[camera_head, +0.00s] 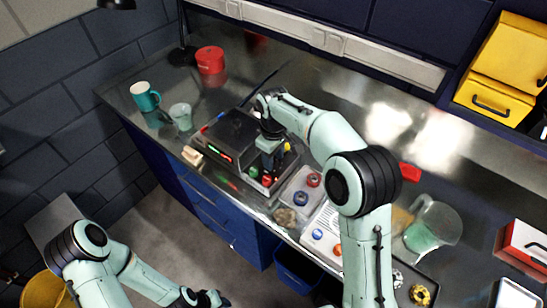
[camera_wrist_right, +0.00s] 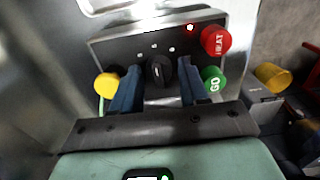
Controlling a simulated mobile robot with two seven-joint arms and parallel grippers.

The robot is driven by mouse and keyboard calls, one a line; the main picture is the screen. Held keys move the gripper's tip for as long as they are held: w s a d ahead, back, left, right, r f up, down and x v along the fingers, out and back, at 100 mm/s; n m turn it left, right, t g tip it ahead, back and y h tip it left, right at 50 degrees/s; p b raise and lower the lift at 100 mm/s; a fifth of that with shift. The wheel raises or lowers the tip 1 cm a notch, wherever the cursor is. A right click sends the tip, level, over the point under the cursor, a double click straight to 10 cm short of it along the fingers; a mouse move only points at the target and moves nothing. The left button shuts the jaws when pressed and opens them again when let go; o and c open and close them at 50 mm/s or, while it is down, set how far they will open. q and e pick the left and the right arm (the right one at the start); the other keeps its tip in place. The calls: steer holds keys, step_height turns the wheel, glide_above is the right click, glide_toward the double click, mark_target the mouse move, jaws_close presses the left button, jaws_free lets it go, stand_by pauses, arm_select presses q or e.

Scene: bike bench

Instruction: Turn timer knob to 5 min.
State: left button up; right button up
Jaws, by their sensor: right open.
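The black timer knob (camera_wrist_right: 158,70) sits on the dark front panel of a machine (camera_head: 232,135) on the bench. In the right wrist view its pointer is up, with small white marks around it. My right gripper (camera_wrist_right: 158,88) is open, with one finger on each side of the knob; I cannot tell whether they touch it. It also shows in the head view (camera_head: 271,166), reaching down at the machine's front right, where the knob is hidden. A red button (camera_wrist_right: 215,40), a green GO button (camera_wrist_right: 213,78) and a yellow knob (camera_wrist_right: 106,85) surround it. My left gripper (camera_head: 208,298) is low, away from the bench.
A teal mug (camera_head: 145,97), a glass (camera_head: 181,116) and a red tin (camera_head: 210,61) stand left of the machine. Trays with small coloured parts (camera_head: 301,190) and a clear jug (camera_head: 432,226) lie to the right. Yellow bins (camera_head: 500,75) are at the back right.

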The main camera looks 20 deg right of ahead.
arm_select(q)
steer(key=shift+w, duration=0.15)
arm_select(e)
steer(key=shift+w+f, duration=0.2)
steer(key=shift+f, duration=0.1)
steer(key=c, duration=0.8)
arm_select(q)
steer(key=shift+w+r, duration=0.2)
steer(key=shift+w, duration=0.05)
arm_select(e)
steer(key=shift+o, duration=0.2)
steer(key=shift+m, duration=0.6)
steer(key=o, duration=0.8)
steer(key=shift+c, duration=0.2)
steer(key=shift+r, duration=0.1)
arm_select(q)
steer(key=shift+w+r+p, duration=0.4)
steer(key=shift+w+p, duration=0.05)
steer(key=shift+w, duration=0.05)
arm_select(e)
step_height(320, 180, up, 13)
steer(key=shift+r, duration=0.15)
